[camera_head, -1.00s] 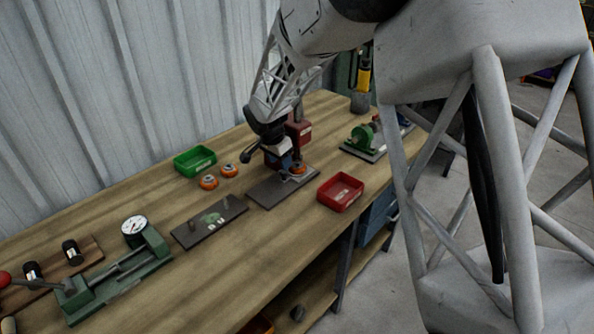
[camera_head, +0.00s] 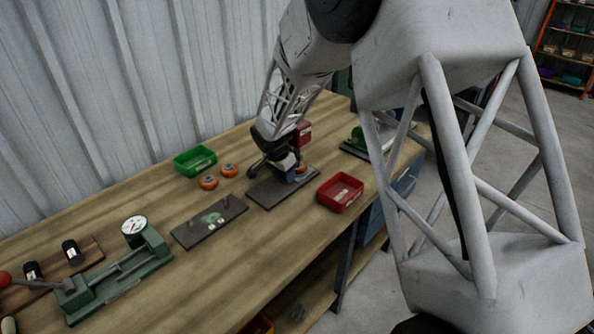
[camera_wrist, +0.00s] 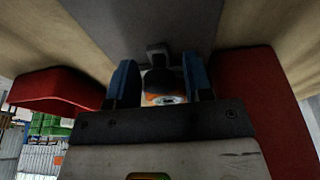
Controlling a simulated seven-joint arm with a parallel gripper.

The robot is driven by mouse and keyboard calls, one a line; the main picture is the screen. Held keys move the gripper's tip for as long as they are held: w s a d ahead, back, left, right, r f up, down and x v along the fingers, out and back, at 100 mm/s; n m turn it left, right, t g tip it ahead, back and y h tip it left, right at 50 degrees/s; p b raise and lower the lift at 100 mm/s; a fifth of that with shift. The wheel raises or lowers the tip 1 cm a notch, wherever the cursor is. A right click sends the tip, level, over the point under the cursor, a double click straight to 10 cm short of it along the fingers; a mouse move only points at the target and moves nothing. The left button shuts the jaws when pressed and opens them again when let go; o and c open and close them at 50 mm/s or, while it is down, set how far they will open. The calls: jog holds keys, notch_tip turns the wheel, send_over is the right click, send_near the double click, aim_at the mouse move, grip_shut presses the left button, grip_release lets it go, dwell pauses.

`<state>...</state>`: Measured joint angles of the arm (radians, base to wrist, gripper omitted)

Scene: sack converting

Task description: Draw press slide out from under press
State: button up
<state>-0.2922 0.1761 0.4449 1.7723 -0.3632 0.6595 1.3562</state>
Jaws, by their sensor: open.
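The red press (camera_head: 303,131) stands on a dark grey base plate (camera_head: 268,194), mostly hidden behind my arm. In the wrist view its red body (camera_wrist: 262,105) fills the right side. My gripper (camera_head: 292,174) is low over the base plate, in front of the press. Its two blue fingers (camera_wrist: 160,84) are open, either side of an orange and white round part (camera_wrist: 166,99) and a dark piece. A small grey upright bracket (camera_wrist: 157,50) shows just beyond the fingertips. I cannot clearly tell the slide from the base, or whether the fingers touch anything.
A red bin (camera_head: 340,193) stands right of the base plate, near the table edge. A green bin (camera_head: 195,160) and two orange round parts (camera_head: 229,170) lie to the left. A dark plate with pegs (camera_head: 209,222) and a green gauge fixture (camera_head: 118,276) are nearer the front left.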

jog(key=shift+c, duration=0.2)
jog(key=c, duration=0.7)
